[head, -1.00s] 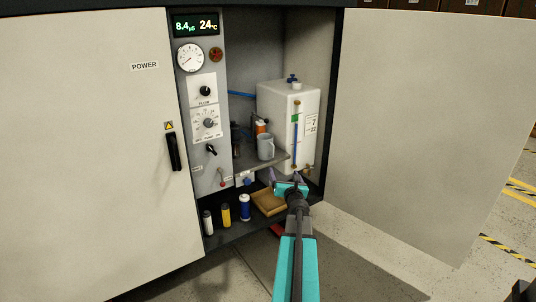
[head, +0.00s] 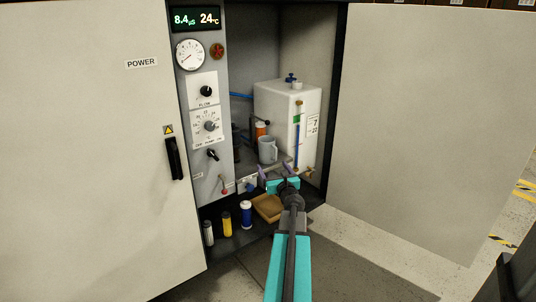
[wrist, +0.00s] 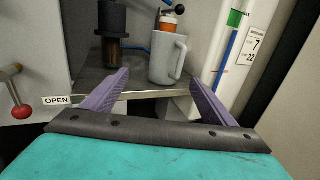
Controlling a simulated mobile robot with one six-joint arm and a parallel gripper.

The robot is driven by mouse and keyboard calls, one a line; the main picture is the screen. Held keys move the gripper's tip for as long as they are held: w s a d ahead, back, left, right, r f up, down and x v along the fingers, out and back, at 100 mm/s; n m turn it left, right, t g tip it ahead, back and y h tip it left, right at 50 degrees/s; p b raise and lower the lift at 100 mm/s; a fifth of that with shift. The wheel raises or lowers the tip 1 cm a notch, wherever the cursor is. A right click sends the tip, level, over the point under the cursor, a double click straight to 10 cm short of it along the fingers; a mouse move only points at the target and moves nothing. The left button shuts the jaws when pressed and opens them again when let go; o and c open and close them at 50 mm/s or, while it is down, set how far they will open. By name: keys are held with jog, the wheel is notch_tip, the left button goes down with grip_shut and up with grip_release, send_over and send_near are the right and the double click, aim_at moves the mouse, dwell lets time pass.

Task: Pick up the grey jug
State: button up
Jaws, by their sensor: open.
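The grey jug (head: 267,150) stands upright on a shelf (head: 245,158) inside the open cabinet, just left of the white tank. It also shows in the wrist view (wrist: 168,58), with its handle on the right side. My gripper (head: 276,171) is in front of the shelf edge, below and in front of the jug. In the wrist view its two purple fingers (wrist: 155,92) are spread wide with nothing between them. The jug appears beyond the fingertips, between them and a little right of the middle, not touched.
The white tank (head: 290,115) with a sight tube stands right of the jug. A red-knobbed lever (wrist: 20,111) is at the left. Bottles and a cardboard tray (head: 268,207) are below.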

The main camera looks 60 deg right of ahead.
aim_at(269, 156)
jog(key=shift+s+d, duration=0.2)
jog(key=shift+b+x, duration=0.55)
jog(key=shift+x, duration=3.45)
jog(key=shift+d, duration=0.35)
jog(key=shift+w, duration=0.1)
jog(key=shift+b+x, duration=0.65)
jog(key=shift+x, duration=1.9)
jog(key=shift+d+r, duration=0.1)
jog(key=shift+r, duration=0.1)
